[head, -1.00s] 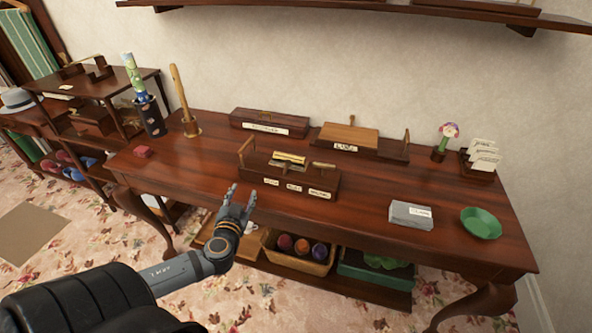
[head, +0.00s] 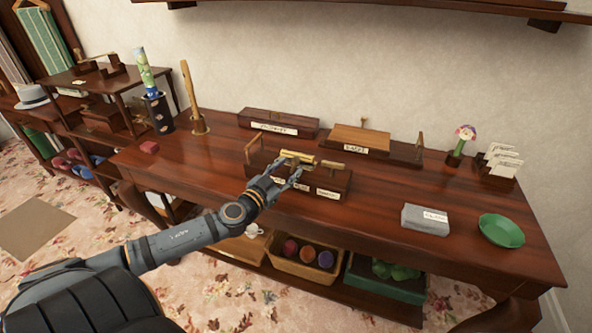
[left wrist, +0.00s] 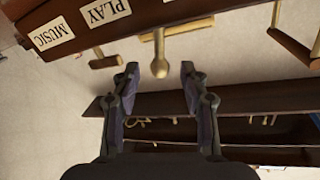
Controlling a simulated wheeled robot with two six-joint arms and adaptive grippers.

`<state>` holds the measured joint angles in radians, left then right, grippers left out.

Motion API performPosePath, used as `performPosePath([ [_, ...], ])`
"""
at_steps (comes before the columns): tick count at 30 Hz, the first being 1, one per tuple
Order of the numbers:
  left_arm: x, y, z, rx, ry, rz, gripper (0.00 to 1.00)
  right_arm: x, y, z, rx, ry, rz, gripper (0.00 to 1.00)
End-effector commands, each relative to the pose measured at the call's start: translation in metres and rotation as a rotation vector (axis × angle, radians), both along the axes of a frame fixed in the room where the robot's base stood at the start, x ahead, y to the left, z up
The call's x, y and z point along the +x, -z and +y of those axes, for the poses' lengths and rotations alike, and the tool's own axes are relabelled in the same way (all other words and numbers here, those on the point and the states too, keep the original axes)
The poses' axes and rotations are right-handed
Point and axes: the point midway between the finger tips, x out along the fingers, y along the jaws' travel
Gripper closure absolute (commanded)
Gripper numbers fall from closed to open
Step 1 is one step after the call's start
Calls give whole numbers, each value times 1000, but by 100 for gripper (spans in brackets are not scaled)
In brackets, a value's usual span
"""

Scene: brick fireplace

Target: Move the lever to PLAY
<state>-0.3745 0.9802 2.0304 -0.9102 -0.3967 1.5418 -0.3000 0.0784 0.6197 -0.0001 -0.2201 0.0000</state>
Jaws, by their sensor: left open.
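A dark wooden box (head: 330,181) with a row of white labels on its front stands at the middle of the table. It carries a brass cylinder (head: 297,155) and a tan handle (head: 251,148) at its left end. In the left wrist view, the PLAY label (left wrist: 107,10) and the MUSIC label (left wrist: 52,33) show on dark wood at top left. A tan T-shaped lever (left wrist: 178,29) is beside PLAY, beyond my fingertips. My left gripper (head: 292,178) is open and empty, in front of the box's labels; its fingers (left wrist: 160,70) are spread apart. My right gripper is out of view.
Behind the box are a long labelled box (head: 282,120) and a wooden block (head: 357,138) on a base. A grey box (head: 423,218) and green bowl (head: 502,230) stand to the right.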

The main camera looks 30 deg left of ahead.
Motion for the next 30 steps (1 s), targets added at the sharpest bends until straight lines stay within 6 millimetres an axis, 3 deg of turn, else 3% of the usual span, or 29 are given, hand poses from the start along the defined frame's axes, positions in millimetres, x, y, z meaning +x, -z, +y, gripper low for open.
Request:
performPosePath([
  [4,20,-3,-2,-13,3,-11,56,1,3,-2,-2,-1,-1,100],
  [6,27,-7,1,-10,-3,-2,56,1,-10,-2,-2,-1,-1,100],
  [10,37,-5,1,-7,0,1,56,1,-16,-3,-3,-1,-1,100],
  [23,44,-2,-2,-2,5,-3,56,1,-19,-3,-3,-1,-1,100],
  [30,44,-2,-2,-1,5,-3,85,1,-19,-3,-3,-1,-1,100],
])
